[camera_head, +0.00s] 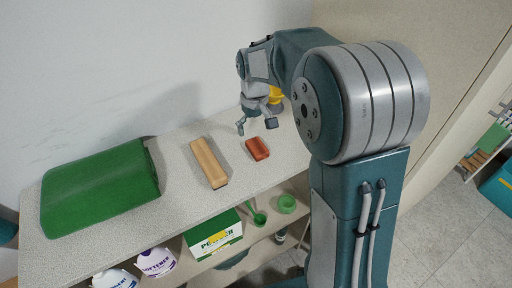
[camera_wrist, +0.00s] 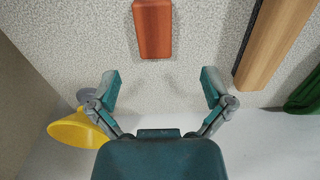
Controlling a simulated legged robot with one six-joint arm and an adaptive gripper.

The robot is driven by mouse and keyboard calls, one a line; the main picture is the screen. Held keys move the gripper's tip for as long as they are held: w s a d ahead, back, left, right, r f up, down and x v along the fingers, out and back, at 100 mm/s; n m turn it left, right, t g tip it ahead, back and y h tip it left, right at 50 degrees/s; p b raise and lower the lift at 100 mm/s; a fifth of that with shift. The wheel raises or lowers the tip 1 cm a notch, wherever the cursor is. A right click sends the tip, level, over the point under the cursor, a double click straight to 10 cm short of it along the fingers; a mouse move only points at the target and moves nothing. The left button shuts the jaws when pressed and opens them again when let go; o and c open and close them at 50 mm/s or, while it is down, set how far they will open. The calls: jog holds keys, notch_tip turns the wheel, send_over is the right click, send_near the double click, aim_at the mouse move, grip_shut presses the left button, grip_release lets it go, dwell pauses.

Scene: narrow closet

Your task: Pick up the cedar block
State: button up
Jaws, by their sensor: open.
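A small reddish-brown block (camera_head: 257,149), which looks like the cedar block, lies on the speckled shelf top (camera_head: 180,190). In the wrist view the block (camera_wrist: 153,28) is at the top centre, with its upper end cut off by the frame edge. My gripper (camera_head: 256,125) is open and empty, close to the block on its wall side. In the wrist view my gripper's fingertips (camera_wrist: 160,80) are spread wider than the block. The block lies ahead of them, not between them.
A longer tan wooden bar (camera_head: 209,163) lies left of the block, and it shows in the wrist view (camera_wrist: 272,40). A green folded bundle (camera_head: 100,188) fills the shelf's left end. A yellow funnel-like object (camera_wrist: 78,131) is beside my gripper. Boxes and bottles stand on the lower shelf.

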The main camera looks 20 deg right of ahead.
aim_at(257, 146)
jog(key=f, duration=0.8)
jog(key=shift+d, duration=0.4)
jog(key=c, duration=1.1)
